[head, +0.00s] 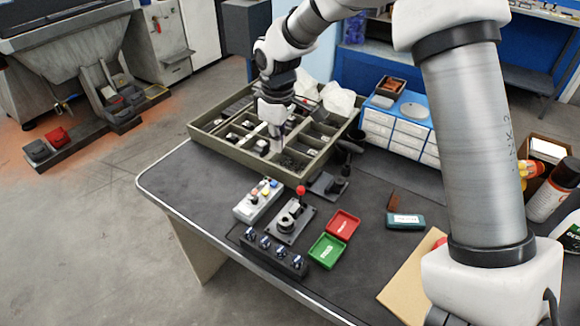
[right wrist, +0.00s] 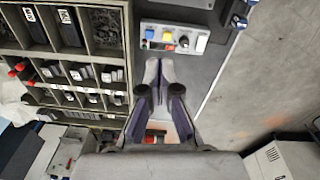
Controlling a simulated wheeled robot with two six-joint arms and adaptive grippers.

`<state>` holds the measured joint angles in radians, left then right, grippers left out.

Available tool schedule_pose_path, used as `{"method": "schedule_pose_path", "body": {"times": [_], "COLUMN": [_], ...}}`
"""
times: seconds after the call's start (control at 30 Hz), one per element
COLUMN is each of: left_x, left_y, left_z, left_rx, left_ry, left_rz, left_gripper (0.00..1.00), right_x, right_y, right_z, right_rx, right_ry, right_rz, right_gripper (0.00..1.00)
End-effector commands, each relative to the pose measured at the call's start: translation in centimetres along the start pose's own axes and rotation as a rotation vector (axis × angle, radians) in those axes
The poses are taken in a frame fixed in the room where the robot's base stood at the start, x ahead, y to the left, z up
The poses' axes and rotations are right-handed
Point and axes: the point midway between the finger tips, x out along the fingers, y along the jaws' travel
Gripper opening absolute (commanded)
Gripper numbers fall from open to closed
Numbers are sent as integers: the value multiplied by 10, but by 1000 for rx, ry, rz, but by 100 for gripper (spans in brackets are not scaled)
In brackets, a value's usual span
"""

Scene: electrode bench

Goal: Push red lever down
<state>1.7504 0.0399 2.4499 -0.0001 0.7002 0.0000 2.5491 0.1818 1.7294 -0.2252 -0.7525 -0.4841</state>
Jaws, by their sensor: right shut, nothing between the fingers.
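The red lever is a red ball knob (head: 301,190) on a short stem, standing up from a grey plate with a round black boss (head: 285,225) on the bench in the head view. I cannot make it out in the right wrist view. My right gripper (head: 276,146) points down over the compartment tray, behind and to the left of the lever and apart from it. In the right wrist view its fingers (right wrist: 165,66) are together and empty. My left gripper is not in view.
A button box (head: 258,201), also in the right wrist view (right wrist: 183,36), stands left of the lever. A knob strip (head: 272,255) lies in front; green (head: 327,251) and red (head: 343,225) trays lie right. The compartment tray (head: 203,138) is behind.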

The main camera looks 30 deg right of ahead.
Motion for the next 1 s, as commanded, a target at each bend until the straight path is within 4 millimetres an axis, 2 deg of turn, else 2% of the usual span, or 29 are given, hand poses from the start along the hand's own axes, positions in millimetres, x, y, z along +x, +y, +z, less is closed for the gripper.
{"method": "schedule_pose_path", "body": {"times": [0.23,0.33,0.47,0.8,0.9,1.0], "left_x": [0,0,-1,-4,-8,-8], "left_y": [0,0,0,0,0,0], "left_z": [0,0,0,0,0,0], "left_rx": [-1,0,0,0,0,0], "left_ry": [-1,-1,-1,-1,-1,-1], "left_rz": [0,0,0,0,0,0], "left_gripper": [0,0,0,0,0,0], "right_x": [2,10,32,105,105,108], "right_y": [0,0,-1,-1,-1,0], "right_z": [0,0,1,2,21,33], "right_rx": [0,0,1,0,2,2], "right_ry": [-1,-3,-5,-5,0,0], "right_rz": [-1,-2,-4,-3,-4,-3], "right_gripper": [0,0,0,0,0,0]}}
